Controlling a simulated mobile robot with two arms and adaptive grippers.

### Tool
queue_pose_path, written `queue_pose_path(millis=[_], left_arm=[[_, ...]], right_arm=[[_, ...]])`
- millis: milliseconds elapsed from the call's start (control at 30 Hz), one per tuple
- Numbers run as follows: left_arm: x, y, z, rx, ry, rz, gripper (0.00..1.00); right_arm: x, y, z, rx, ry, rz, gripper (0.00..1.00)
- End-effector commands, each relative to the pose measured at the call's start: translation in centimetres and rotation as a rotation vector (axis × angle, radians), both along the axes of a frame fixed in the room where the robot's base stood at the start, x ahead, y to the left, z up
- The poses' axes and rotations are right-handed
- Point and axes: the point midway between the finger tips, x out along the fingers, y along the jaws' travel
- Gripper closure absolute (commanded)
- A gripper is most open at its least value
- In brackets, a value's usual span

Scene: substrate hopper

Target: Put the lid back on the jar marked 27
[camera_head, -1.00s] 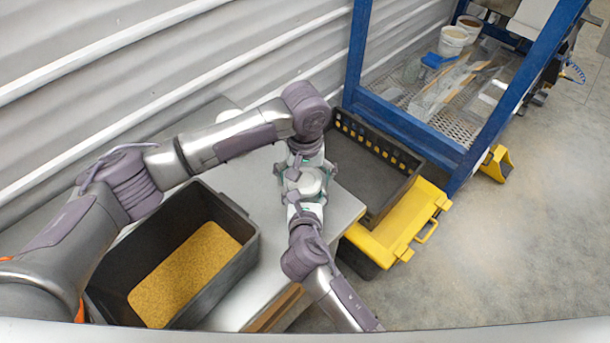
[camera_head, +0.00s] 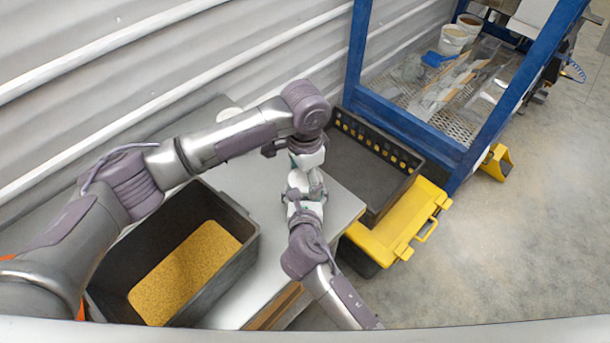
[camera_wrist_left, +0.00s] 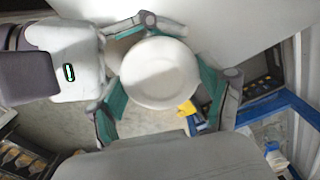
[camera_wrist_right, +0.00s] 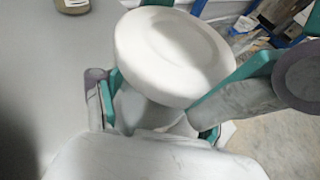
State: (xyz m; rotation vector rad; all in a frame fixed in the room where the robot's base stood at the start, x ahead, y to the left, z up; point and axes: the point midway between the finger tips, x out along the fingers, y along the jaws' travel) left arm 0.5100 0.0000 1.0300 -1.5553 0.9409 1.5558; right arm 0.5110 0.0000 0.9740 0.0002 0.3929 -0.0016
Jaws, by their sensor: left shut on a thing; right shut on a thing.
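The round white lid (camera_wrist_left: 160,72) is between both grippers, above the table. In the left wrist view it lies between the teal pads of my left gripper (camera_wrist_left: 162,92), which is shut on it. My right gripper (camera_wrist_right: 165,105) is shut on it from the near side; the lid (camera_wrist_right: 175,55) fills the middle of the right wrist view. In the head view the left gripper (camera_head: 306,158) and right gripper (camera_head: 303,187) meet and largely hide the lid. A jar (camera_wrist_right: 72,5) with brownish contents stands on the table, cut off by the picture edge; no number is readable.
A black bin (camera_head: 250,240) with yellow granules stands at the table's left front. A black crate (camera_head: 375,200) and a yellow case (camera_head: 400,225) lie right of the table (camera_head: 345,205). A blue-framed machine (camera_head: 460,160) stands behind. A small white round thing (camera_head: 229,113) is near the wall.

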Motion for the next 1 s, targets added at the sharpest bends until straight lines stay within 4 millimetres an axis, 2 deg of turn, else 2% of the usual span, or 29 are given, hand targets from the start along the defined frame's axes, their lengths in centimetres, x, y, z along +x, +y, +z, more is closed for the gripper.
queue_pose_path(millis=[100,267,300,400,867,1000], left_arm=[[0.03,0.06,-0.06,0.001,0.000,-0.194,0.63],[0.03,0.07,-0.07,0.001,0.000,-0.192,0.63],[0.03,0.07,-0.07,0.001,0.000,-0.192,0.14],[0.03,0.06,-0.06,0.001,0.000,-0.191,0.00],[-0.03,-0.01,0.00,-0.001,0.001,-0.191,0.00],[0.01,-0.03,0.72,-0.001,0.000,-0.190,0.00]], right_arm=[[0.01,0.01,0.04,0.000,-0.001,0.000,1.00],[0.01,0.01,0.04,0.000,-0.001,0.000,1.00],[0.01,0.01,0.04,0.000,-0.001,0.000,1.00],[0.01,0.01,0.04,0.000,-0.001,0.000,1.00],[0.02,-0.04,-0.01,0.000,0.000,-0.001,1.00],[0.02,-0.05,0.00,0.000,0.000,-0.001,1.00]])
